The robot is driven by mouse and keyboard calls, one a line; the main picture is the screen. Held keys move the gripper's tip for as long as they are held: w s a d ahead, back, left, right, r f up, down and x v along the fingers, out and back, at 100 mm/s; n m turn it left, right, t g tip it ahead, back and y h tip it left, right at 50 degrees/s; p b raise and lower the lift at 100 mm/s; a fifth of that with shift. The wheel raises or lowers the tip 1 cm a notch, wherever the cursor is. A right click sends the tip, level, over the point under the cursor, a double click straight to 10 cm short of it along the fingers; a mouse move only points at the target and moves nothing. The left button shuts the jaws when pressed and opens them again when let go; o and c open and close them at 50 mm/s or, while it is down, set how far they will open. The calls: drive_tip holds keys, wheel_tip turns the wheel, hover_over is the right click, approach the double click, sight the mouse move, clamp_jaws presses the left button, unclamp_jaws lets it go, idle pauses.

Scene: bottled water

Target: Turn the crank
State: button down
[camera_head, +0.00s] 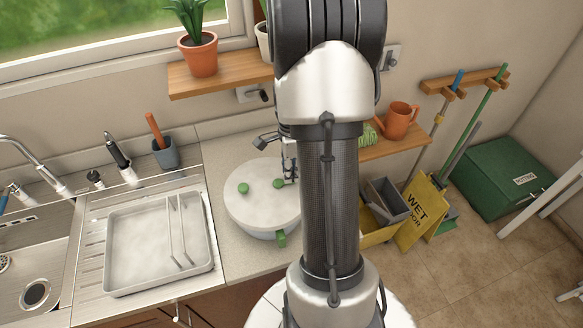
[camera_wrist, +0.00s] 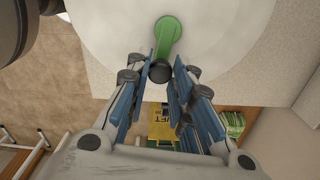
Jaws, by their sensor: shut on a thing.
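A round white drum with a flat lid (camera_head: 258,200) stands on the counter, partly hidden behind my arm in the head view. Its white top (camera_wrist: 100,40) fills the upper part of the wrist view. The crank is a green arm (camera_wrist: 168,35) with a dark round knob (camera_wrist: 159,72) at its end. My gripper (camera_wrist: 166,68) is shut on the crank knob, with a blue-padded finger on each side of it. In the head view only part of my gripper (camera_head: 290,163) shows at the right edge of the lid, and the knob cannot be made out.
A metal tray (camera_head: 117,262) and the sink (camera_head: 35,265) are left of the drum. A wooden shelf (camera_head: 185,82) with potted plants is above the counter. A yellow wet-floor sign (camera_head: 418,212) and a green bin (camera_head: 500,180) stand on the floor at the right.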

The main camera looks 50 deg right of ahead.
idle(0.4)
drive_tip(key=c, duration=1.4)
unclamp_jaws()
wheel_tip(320, 180, up, 12)
